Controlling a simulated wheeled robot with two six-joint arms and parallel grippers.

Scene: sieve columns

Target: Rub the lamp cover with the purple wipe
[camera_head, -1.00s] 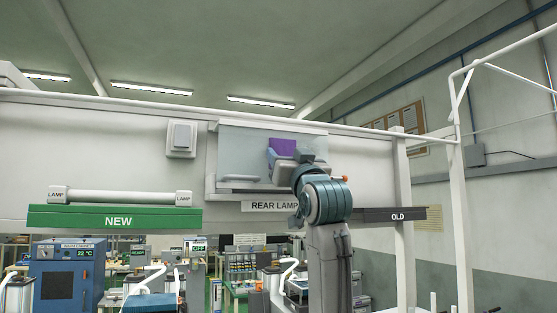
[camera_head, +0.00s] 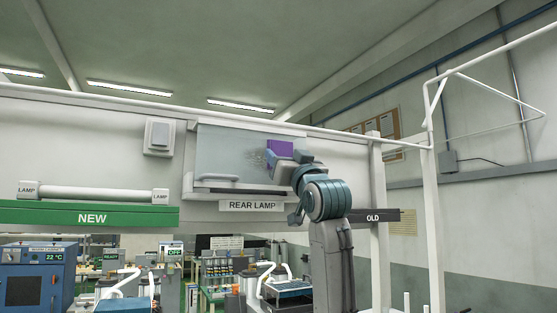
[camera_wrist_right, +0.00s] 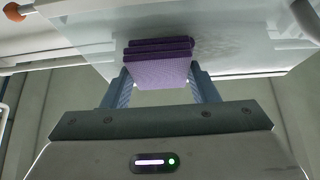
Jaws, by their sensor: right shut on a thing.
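The lamp cover (camera_head: 228,146) is a translucent pale panel on the wall unit above the REAR LAMP label. It also fills the upper part of the right wrist view (camera_wrist_right: 90,28). A grey speckled smudge (camera_head: 257,159) shows on it, left of the wipe; it also shows in the right wrist view (camera_wrist_right: 207,47). The purple wipe (camera_head: 286,146) is a folded pad at the cover's right part. My right gripper (camera_wrist_right: 160,78) is shut on the wipe (camera_wrist_right: 160,70), which is up against the cover or very close; contact is not clear. My left gripper is not in view.
A green NEW shelf (camera_head: 60,215) holds a white lamp tube (camera_head: 95,194) at the left. A dark OLD shelf (camera_head: 388,216) is at the right, partly behind my right arm. A switch box (camera_head: 158,136) is left of the cover.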

